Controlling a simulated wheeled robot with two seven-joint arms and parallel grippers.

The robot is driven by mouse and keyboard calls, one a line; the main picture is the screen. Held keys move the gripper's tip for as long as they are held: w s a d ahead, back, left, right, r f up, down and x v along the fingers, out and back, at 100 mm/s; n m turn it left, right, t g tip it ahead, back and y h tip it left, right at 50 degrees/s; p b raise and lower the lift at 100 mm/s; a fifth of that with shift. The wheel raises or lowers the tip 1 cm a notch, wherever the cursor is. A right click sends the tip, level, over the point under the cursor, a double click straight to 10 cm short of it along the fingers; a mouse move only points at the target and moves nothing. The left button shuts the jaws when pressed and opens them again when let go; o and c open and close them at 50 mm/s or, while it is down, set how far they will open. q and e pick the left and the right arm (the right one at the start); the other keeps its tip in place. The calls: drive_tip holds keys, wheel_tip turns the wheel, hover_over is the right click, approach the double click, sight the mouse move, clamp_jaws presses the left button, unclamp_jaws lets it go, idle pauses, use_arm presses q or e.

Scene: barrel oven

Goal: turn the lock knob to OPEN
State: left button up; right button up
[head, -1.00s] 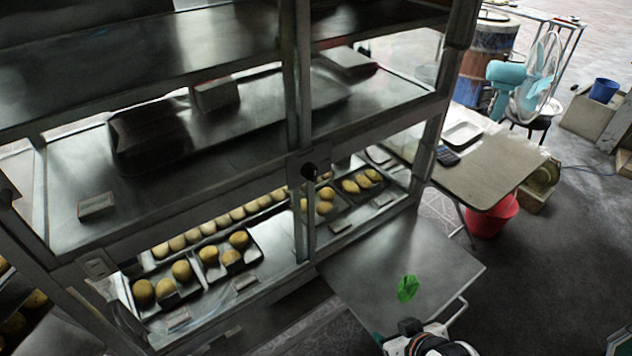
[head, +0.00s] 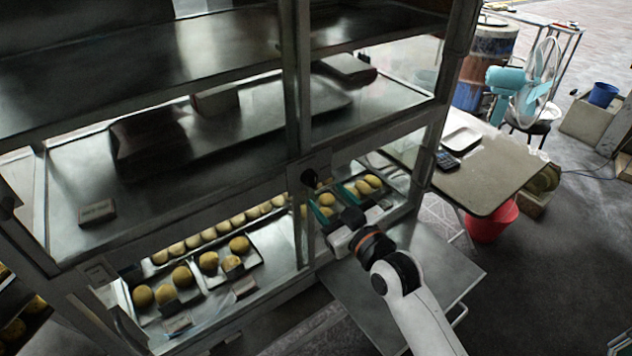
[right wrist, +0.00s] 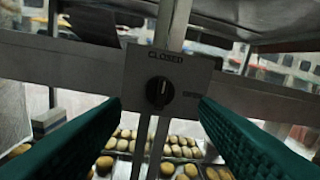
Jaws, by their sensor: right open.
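The lock knob (head: 309,177) is a small black round knob on a grey metal plate at the crossing of the cabinet's frame bars. In the right wrist view the knob (right wrist: 158,92) sits near the middle, its grip ridge roughly upright, under the word CLOSED (right wrist: 165,57). A fainter label (right wrist: 192,94) at its right is too blurred to read. My right gripper (head: 327,193) is open and empty, its teal fingers just in front of and to the right of the knob in the head view. In the right wrist view the fingers flank the knob, apart from it. My left gripper is not in view.
Glass-fronted shelves hold trays of round buns (head: 182,277) below the knob. A metal side table (head: 355,300) lies under my right arm. A wooden table (head: 480,185), red bucket (head: 490,222) and blue fan (head: 536,80) stand at the right.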

sight(314, 183)
drive_tip(key=x, duration=0.6)
drive_tip(key=shift+s, duration=0.1)
drive_tip(key=shift+c, duration=0.5)
drive_tip(key=shift+p, duration=0.3)
drive_tip(key=c, duration=0.9)
